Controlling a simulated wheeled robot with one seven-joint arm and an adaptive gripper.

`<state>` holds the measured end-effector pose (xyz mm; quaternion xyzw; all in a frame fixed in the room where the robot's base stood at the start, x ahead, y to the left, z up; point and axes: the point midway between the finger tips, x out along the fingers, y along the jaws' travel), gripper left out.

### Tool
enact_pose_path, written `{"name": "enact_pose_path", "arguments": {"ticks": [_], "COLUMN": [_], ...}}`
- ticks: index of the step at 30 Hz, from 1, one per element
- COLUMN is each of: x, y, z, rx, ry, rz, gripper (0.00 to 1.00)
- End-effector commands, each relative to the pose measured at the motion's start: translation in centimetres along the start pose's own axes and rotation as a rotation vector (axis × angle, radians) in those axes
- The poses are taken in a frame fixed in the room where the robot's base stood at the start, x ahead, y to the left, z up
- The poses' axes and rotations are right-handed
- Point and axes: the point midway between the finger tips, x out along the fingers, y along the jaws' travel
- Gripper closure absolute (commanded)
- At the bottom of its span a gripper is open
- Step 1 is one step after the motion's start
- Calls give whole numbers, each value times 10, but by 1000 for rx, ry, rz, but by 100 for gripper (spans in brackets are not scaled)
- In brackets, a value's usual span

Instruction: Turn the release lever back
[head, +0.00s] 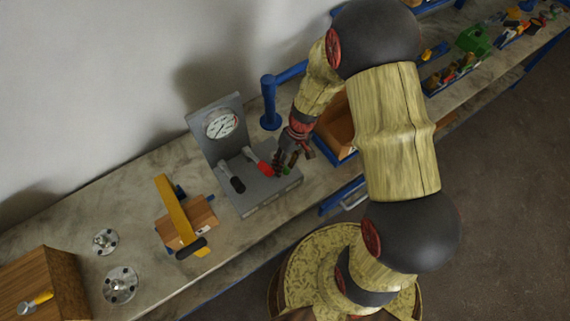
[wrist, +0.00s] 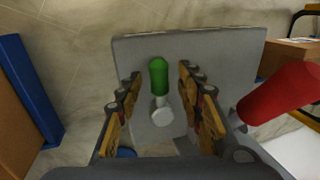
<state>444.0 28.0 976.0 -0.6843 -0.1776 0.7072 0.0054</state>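A grey test stand (head: 270,196) with a round dial gauge (head: 222,123) on its upright panel stands on the bench. It has a black-handled lever (head: 231,178), a red-handled lever (head: 260,166) and a green-handled lever (head: 287,170). Nothing legible shows which is the release lever. My gripper (head: 283,160) is at the right side of the stand, partly covering the green lever. In the wrist view my gripper (wrist: 160,88) is open, with the green handle (wrist: 158,76) between its fingers and a gap on both sides. The red handle (wrist: 278,94) is outside the right finger.
A blue post (head: 269,102) stands behind the stand, and an orange-brown bin (head: 339,125) is to its right. A wooden box (head: 60,278) is farther left.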

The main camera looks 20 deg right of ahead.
Motion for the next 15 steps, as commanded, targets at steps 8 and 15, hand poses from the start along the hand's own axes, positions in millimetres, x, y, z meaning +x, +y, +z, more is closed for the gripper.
{"name": "enact_pose_path", "arguments": {"ticks": [8, 15], "x": [-29, -78], "y": [1, 1], "z": [-2, -2], "rx": [0, 0], "ry": [6, 5], "rz": [2, 2], "gripper": [63, 63]}}
